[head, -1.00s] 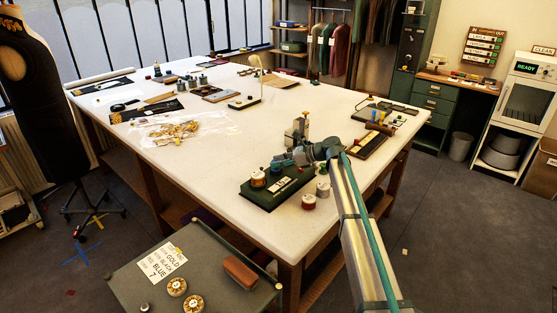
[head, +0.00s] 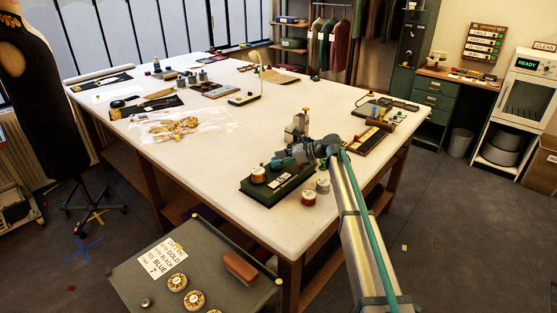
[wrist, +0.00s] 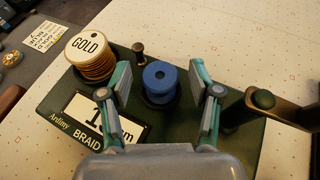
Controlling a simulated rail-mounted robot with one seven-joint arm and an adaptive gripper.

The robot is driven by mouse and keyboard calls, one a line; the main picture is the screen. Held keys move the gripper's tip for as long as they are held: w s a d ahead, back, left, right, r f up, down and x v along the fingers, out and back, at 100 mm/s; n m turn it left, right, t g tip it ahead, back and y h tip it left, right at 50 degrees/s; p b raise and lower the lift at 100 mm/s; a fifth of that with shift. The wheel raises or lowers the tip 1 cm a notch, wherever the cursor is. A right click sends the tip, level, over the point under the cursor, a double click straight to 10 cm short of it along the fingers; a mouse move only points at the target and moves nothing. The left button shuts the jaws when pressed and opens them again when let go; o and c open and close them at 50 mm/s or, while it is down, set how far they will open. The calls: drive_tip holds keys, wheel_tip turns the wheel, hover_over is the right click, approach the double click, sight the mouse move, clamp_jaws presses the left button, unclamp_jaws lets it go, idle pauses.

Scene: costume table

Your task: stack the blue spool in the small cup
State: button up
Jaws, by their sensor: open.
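My gripper (wrist: 160,88) is open above the stand, with one finger on each side of the spool and a gap visible on both sides. In the head view my gripper (head: 283,161) is over the right part of the stand and largely hides the spool. A small grey cup-like cylinder (head: 322,186) stands on the table right of the stand; I cannot tell for certain that it is the small cup.
A gold spool (wrist: 88,54) stands left of the blue one, with a short dark peg (wrist: 139,53) between them. A dark red-brown spool (head: 308,198) stands near the grey cylinder. A dark wooden tray (head: 370,138) lies to the right.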

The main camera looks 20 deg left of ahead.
drive_tip(key=shift+r, duration=0.3)
drive_tip(key=b+v, duration=0.3)
drive_tip(key=v, duration=0.9)
